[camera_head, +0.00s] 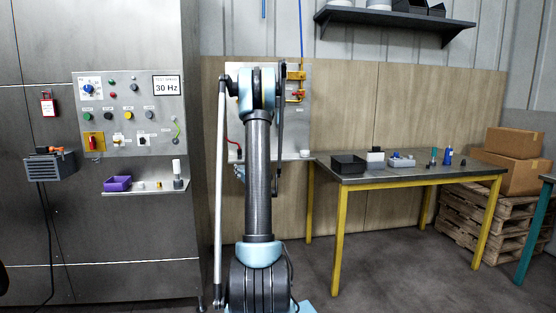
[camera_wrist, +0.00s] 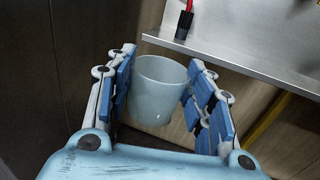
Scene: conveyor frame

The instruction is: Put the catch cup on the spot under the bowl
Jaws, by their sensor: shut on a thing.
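The catch cup (camera_wrist: 158,88) is a translucent, pale, tapered cup in the wrist view, upright or nearly so. My gripper (camera_wrist: 160,95) is shut on it, with one blue-padded finger on each side. The cup is held in the air, near the lower left of a metal ledge (camera_wrist: 240,60). In the head view my own arm stands in front of the wall panel and hides the cup and most of the gripper. I cannot make out the bowl or the spot under it in either view.
In the head view, a panel (camera_head: 298,110) with yellow fittings is behind my arm. A table (camera_head: 400,178) with a black tray (camera_head: 348,165) stands to the right. Grey cabinets with a control panel (camera_head: 130,115) are left.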

